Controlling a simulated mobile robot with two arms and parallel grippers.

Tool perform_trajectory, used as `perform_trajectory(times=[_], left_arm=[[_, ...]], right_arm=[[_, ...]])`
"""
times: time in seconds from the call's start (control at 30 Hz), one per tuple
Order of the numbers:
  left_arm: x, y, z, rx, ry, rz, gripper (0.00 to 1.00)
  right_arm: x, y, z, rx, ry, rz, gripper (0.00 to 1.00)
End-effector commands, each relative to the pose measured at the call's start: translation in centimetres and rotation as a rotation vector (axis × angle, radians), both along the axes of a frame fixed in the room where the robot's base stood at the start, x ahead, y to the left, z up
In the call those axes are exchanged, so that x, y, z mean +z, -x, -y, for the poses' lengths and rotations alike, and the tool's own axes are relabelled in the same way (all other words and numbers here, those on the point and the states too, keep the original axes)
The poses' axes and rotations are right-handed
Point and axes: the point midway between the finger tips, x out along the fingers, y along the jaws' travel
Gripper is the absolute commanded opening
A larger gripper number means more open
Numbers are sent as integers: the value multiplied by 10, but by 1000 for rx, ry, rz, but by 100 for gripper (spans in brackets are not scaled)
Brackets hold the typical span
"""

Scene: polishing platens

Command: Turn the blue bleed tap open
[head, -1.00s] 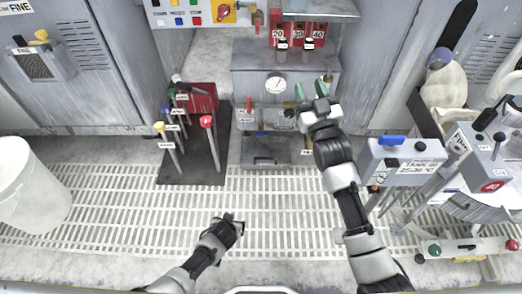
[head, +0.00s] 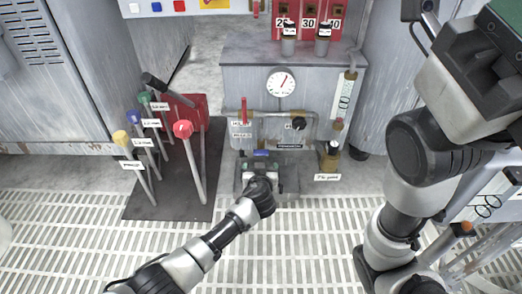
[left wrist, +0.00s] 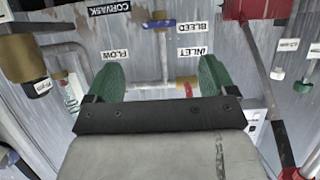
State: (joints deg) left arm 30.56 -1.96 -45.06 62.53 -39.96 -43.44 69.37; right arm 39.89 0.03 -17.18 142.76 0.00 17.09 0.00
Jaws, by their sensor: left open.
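The blue bleed tap (left wrist: 158,24) is a small blue handle on a brass fitting on a grey pipe. In the left wrist view it is beside the upside-down BLEED label (left wrist: 192,27). In the head view the tap (head: 262,153) shows as a small blue bar just beyond my left gripper (head: 262,172). My left gripper's green fingers are wide apart in the left wrist view (left wrist: 160,78), with nothing between them. The tap appears beyond the fingertips, apart from them. My right gripper (head: 505,45) is large and partly cut off at the upper right; its fingers are unclear.
A red inlet handle (head: 244,110) and black flow knob (head: 298,123) are on the same pipework. A glass tube (head: 344,95) and brown bottle (head: 329,157) are to the right. Several knobbed levers, including a red-knobbed lever (head: 183,130), stand left. The grating is clear.

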Motion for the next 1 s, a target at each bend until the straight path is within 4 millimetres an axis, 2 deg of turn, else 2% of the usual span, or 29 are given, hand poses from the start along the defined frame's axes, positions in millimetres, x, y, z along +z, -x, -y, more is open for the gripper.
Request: perform_trajectory(times=[0.23,0.5,0.7,1.0], left_arm=[[-8,-15,2,-1,0,9,85],[-31,-61,2,0,-1,9,85],[-40,-87,2,-1,0,8,85],[-41,-100,2,-1,1,7,85]], right_arm=[[-17,6,1,3,-3,17,43],[-61,5,1,3,-2,15,43],[-85,5,1,3,-2,15,43],[-97,6,1,3,-2,15,43]])
